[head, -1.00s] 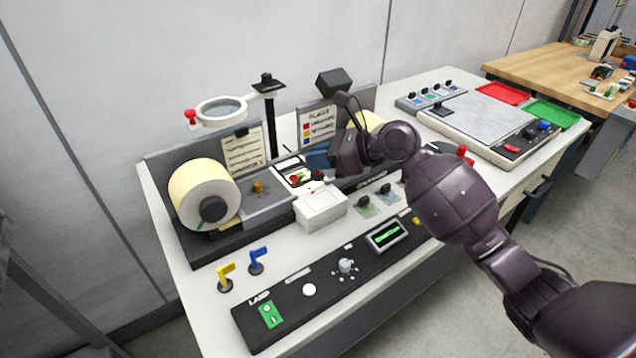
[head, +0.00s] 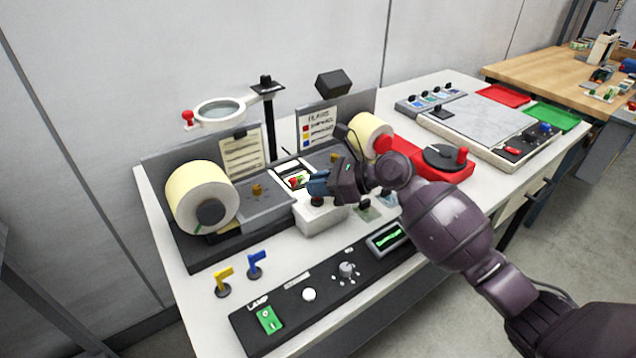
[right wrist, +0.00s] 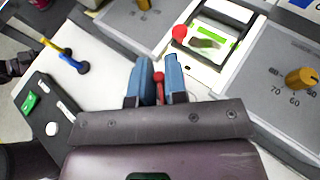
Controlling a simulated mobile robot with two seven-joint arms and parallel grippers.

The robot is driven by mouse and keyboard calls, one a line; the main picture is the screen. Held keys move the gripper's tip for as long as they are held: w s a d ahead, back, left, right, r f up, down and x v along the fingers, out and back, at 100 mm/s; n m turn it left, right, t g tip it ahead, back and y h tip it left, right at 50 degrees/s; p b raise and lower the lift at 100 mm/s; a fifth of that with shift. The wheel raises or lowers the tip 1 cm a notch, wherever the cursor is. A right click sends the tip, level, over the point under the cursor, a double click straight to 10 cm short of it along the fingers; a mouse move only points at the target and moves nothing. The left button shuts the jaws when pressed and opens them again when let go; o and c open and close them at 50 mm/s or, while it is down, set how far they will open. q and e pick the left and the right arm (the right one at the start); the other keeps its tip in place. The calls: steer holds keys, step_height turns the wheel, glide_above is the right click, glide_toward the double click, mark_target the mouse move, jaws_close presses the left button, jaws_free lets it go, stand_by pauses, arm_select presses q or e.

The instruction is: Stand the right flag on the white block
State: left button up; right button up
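My right gripper (head: 322,188) has blue fingertips and is low over the white block (head: 318,222). In the right wrist view its fingers (right wrist: 157,82) are close together around a slim red flag (right wrist: 160,92). A dark round base with some red shows below the fingertips in the head view, at the block's top; I cannot tell whether it touches. A yellow flag (head: 223,279) and a blue flag (head: 256,264) stand upright on dark bases at the table's left front.
Behind the block is a lit label window with a red-ended item (head: 295,182). A flags card (head: 318,124) stands behind. A control panel (head: 325,287) lies in front. Label rolls (head: 198,196) and a red crank unit (head: 445,165) flank the area.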

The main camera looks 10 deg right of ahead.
steer(key=o, duration=0.4)
steer(key=shift+c, duration=0.2)
steer(key=shift+r, duration=0.1)
steer(key=shift+d+r, duration=0.1)
steer(key=p+v, duration=0.1)
steer(key=v, duration=1)
steer(key=shift+s+d, duration=0.3)
steer(key=shift+r, duration=0.1)
